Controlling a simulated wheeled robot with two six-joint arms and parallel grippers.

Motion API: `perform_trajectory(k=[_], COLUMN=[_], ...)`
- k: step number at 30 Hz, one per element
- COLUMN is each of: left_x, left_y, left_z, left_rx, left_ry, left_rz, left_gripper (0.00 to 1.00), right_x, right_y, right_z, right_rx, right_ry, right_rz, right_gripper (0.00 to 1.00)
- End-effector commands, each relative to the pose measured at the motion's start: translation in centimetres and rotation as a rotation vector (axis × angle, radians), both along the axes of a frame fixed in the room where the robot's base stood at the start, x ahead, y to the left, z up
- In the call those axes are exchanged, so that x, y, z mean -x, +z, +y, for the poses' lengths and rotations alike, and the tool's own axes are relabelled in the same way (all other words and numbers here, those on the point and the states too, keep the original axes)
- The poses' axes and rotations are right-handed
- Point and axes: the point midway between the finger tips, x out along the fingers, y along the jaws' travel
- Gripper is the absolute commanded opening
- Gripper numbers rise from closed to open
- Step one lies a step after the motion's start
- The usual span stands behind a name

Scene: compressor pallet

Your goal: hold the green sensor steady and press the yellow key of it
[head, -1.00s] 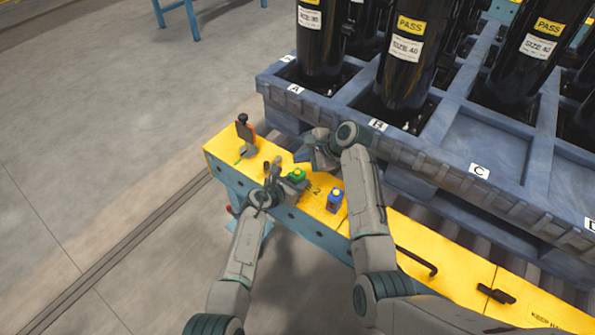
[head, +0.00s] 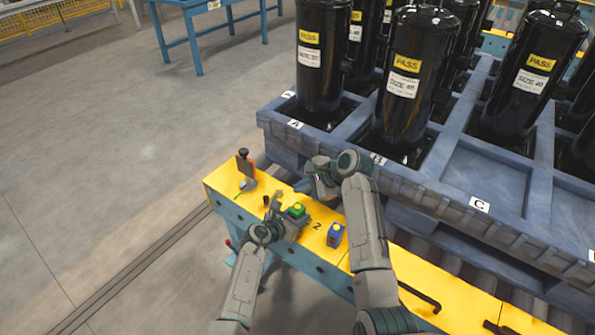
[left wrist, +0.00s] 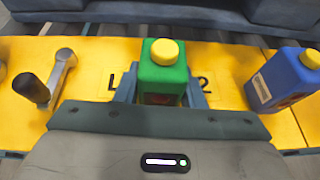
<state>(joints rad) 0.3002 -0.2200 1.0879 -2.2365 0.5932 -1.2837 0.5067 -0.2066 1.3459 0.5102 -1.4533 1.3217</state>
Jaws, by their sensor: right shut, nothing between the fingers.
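The green sensor (head: 297,210) stands on the yellow bench top, with its round yellow key (left wrist: 164,52) facing up. In the left wrist view the sensor's green body (left wrist: 163,75) sits between the two blue-grey fingers of my left gripper (left wrist: 162,92). The fingers press against its sides, and its lower front is partly hidden. In the head view my left gripper (head: 287,219) reaches it from the lower left. My right gripper (head: 312,186) is shut and empty, above and behind the sensor, apart from the key.
A blue box with a yellow cap (head: 335,235) stands right of the sensor, near the "2" mark. The blue pallet (head: 420,185) with black compressors is behind.

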Motion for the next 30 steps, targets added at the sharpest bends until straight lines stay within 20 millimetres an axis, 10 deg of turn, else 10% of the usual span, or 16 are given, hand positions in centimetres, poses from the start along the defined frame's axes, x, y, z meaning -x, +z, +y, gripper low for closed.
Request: perform_trajectory(k=[16, 30], left_x=[0.6, 6.6], left_y=[0.3, 3.4], left_z=[0.5, 5.3], left_rx=[-0.001, -0.002], left_ry=[0.0, 0.0], left_rz=[-0.001, -0.001], left_gripper=[0.58, 0.58], right_x=[0.0, 0.0], right_y=[0.0, 0.0], right_z=[0.0, 0.0], right_rx=[0.0, 0.0], right_ry=[0.0, 0.0], right_rz=[0.0, 0.0], right_gripper=[0.0, 0.0])
